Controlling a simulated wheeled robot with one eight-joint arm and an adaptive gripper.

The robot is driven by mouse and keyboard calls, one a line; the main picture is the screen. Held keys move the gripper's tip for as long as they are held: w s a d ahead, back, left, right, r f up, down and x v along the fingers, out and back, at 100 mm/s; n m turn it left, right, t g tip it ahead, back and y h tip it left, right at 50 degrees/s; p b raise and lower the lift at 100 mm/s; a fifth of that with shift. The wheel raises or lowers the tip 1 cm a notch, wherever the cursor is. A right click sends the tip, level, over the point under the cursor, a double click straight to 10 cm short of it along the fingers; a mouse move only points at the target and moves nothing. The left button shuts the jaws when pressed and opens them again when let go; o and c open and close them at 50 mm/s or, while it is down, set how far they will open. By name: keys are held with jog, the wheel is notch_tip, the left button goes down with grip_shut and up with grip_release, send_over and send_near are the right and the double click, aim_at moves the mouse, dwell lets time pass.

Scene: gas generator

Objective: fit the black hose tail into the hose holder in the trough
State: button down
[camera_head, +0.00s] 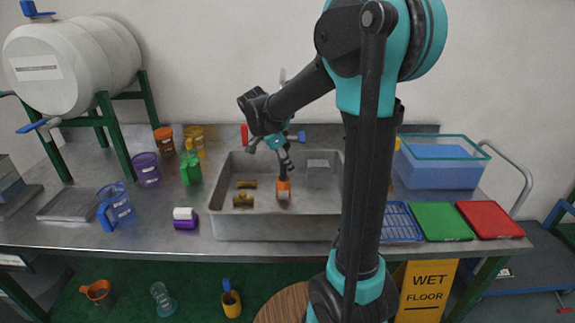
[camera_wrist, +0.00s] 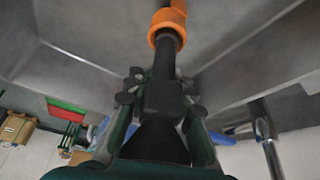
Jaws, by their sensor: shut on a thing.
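My gripper (camera_head: 284,160) is inside the metal trough (camera_head: 225,222), pointing down. In the wrist view my gripper (camera_wrist: 160,88) is shut on the black hose tail (camera_wrist: 164,62), with a finger on each side. The tail's far part runs to an orange ring-like piece (camera_wrist: 167,30), which surrounds it there. In the head view an orange piece (camera_head: 283,188) stands on the trough floor directly below the gripper and looks like the hose holder. The tail is in line with it, but I cannot tell how deep it sits.
Brass fittings (camera_head: 242,200) lie left of the orange piece in the trough. A grey block (camera_head: 318,168) is at its right. The trough walls rise around my gripper. Coloured jugs (camera_head: 117,205) stand left, and a blue bin (camera_head: 440,165) and trays (camera_head: 441,222) lie right.

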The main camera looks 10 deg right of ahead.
jog(key=shift+f, duration=0.1)
jog(key=c, duration=1.3)
grip_release()
jog(key=w+v, duration=0.1)
jog(key=v, duration=1.1)
jog(key=shift+s, duration=0.45)
jog(key=shift+s, duration=0.15)
